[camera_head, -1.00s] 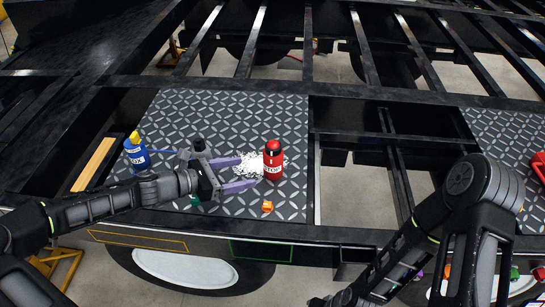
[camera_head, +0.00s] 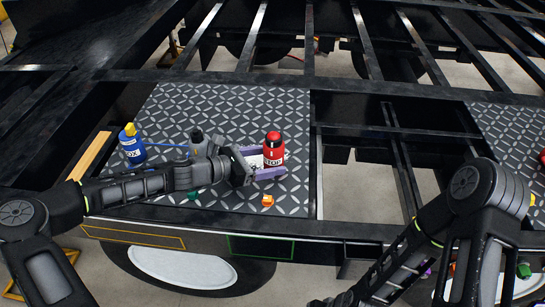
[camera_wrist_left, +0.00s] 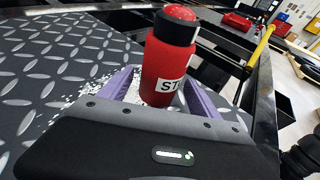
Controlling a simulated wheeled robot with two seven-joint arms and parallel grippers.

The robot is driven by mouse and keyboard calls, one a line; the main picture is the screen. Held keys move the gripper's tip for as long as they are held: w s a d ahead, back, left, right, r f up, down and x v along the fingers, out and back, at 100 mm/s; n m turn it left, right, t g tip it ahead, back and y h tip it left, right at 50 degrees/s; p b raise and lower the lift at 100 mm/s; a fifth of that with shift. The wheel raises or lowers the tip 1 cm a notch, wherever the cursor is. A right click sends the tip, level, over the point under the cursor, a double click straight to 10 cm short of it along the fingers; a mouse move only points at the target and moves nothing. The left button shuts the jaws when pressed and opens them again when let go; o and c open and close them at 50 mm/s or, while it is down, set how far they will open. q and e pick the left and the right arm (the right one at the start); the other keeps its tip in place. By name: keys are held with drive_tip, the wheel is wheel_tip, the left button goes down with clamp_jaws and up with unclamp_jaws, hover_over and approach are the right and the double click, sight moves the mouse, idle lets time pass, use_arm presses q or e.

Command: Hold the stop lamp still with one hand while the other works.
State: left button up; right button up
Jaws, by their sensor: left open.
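The stop lamp (camera_head: 274,150) is a red cylinder with a black band, a red top and a white label. It stands upright on the diamond-patterned plate (camera_head: 255,100). My left gripper (camera_head: 270,162) is open, with its purple fingers low on either side of the lamp. The left wrist view shows the lamp (camera_wrist_left: 172,62) between the two fingers (camera_wrist_left: 158,85). I cannot tell whether they touch it. My right arm shows at the right, but its gripper is out of view.
A blue bottle with a yellow cap (camera_head: 132,147) stands at the plate's left. A dark bottle (camera_head: 197,141) is behind my left wrist. A small orange piece (camera_head: 267,200) lies near the front edge. Right of the plate is an open gap in the frame.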

use_arm(q)
drive_tip(key=shift+w+d+f, duration=0.15)
drive_tip(key=shift+w+d, duration=0.1)
drive_tip(key=shift+d, duration=0.1)
drive_tip(key=c, duration=0.9)
drive_tip(key=shift+c, duration=0.2)
